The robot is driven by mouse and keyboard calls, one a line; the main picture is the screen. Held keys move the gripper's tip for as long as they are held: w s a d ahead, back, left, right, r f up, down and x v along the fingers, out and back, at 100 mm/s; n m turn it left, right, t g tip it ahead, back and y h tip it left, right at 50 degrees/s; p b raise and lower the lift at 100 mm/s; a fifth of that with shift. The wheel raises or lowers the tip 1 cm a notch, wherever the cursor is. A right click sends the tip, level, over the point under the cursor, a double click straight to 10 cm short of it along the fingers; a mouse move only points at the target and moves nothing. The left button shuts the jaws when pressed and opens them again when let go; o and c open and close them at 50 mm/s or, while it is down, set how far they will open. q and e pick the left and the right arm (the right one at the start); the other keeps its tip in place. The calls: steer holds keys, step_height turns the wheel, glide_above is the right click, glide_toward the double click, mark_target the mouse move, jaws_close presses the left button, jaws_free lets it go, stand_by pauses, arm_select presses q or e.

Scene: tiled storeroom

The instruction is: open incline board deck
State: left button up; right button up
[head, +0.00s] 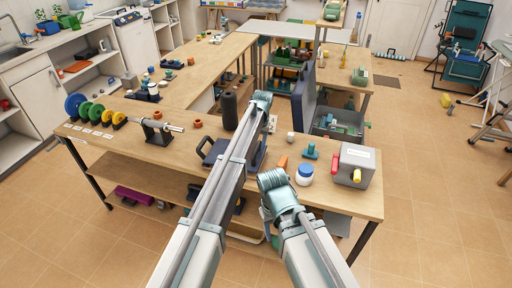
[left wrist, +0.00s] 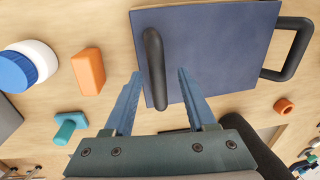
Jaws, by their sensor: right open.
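The incline board is a dark blue flat deck that lies on the wooden bench; in the left wrist view its deck (left wrist: 215,50) fills the upper middle. A black bar handle (left wrist: 154,68) stands at its near edge, and a black loop handle (left wrist: 290,48) sticks out at the opposite side. In the head view the board (head: 212,150) is largely hidden by my left arm. My left gripper (left wrist: 160,74) is open over the bar handle, which shows between its fingers; contact cannot be told. My right gripper (head: 269,222) is open and empty, low in front of the bench.
A blue-lidded white jar (head: 305,174), orange block (head: 283,162), teal piece (head: 310,151) and grey box (head: 354,166) stand right of the board. A black cylinder (head: 229,110) stands behind it.

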arm_select(q)
jaws_close()
stand_by(1.3)
